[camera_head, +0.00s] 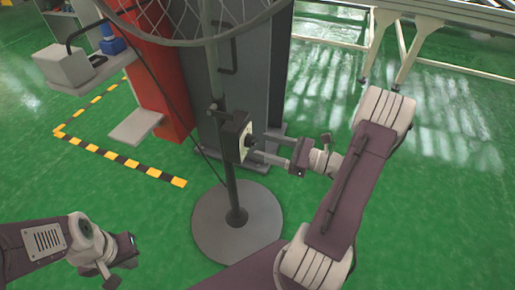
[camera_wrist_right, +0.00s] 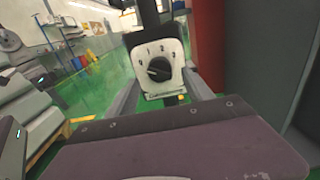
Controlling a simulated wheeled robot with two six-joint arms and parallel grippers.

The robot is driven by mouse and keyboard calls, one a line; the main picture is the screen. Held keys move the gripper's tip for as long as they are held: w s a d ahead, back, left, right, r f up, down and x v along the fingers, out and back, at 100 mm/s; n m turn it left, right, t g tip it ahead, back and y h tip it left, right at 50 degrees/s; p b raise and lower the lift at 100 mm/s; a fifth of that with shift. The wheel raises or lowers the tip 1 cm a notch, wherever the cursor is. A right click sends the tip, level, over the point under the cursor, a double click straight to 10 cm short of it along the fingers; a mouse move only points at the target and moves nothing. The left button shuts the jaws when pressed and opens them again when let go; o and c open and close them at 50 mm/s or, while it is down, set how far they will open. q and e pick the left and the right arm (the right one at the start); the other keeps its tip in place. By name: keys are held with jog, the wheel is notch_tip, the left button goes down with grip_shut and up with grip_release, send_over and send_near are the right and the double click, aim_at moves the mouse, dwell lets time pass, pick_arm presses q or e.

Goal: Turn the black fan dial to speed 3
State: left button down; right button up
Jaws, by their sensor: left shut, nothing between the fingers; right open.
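The black fan dial (camera_wrist_right: 159,69) sits on a pale control plate (camera_wrist_right: 157,54) with numbers printed above it. I cannot tell for sure which mark it points to. In the head view the dark control box (camera_head: 236,136) is fixed on the fan's pole (camera_head: 230,185), its pale face turned right. My right gripper (camera_head: 256,146) is open, with its fingertips close to that face. In the right wrist view its two fingers lie on either side of the dial; contact is unclear. My left gripper (camera_head: 127,248) is shut and empty at the lower left, far from the fan.
The fan's round base (camera_head: 237,236) stands on the green floor, with its wire cage (camera_head: 190,22) above. A grey cabinet (camera_head: 275,85) and a red panel (camera_head: 158,75) stand behind the pole. Yellow-black floor tape (camera_head: 115,157) runs at left.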

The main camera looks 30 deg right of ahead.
aim_at(252, 141)
jog(key=x, duration=0.3)
jog(key=shift+w+a+b, duration=0.1)
jog(key=shift+b, duration=0.25)
jog(key=shift+c, duration=0.3)
